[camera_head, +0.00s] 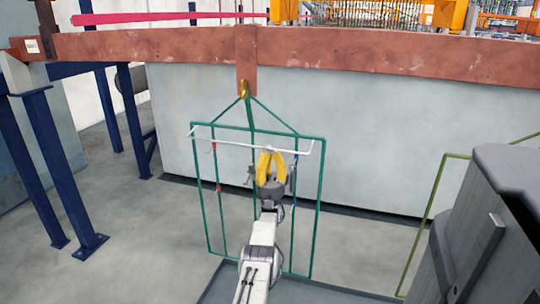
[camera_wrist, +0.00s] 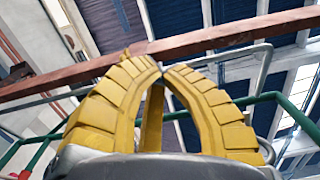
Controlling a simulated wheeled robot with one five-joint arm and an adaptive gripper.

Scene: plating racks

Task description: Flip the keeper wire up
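The keeper wire (camera_head: 230,145) is a thin white wire across the upper part of a green hanging rack (camera_head: 321,190), with bent ends. My gripper (camera_head: 271,153) has yellow ribbed fingers and is in front of the rack, its tips at about the wire's height in the head view. The grey wire (camera_wrist: 235,55) runs behind the fingers there and bends down at the right. The fingers hide its middle; I cannot tell whether they touch it.
The rack hangs by a yellow hook (camera_head: 243,89) from a rusty red beam (camera_head: 150,45). A pale tank wall (camera_head: 370,130) stands behind. A dark grey machine (camera_head: 490,220) is at the right, blue posts (camera_head: 55,170) at the left. Floor left of the rack is clear.

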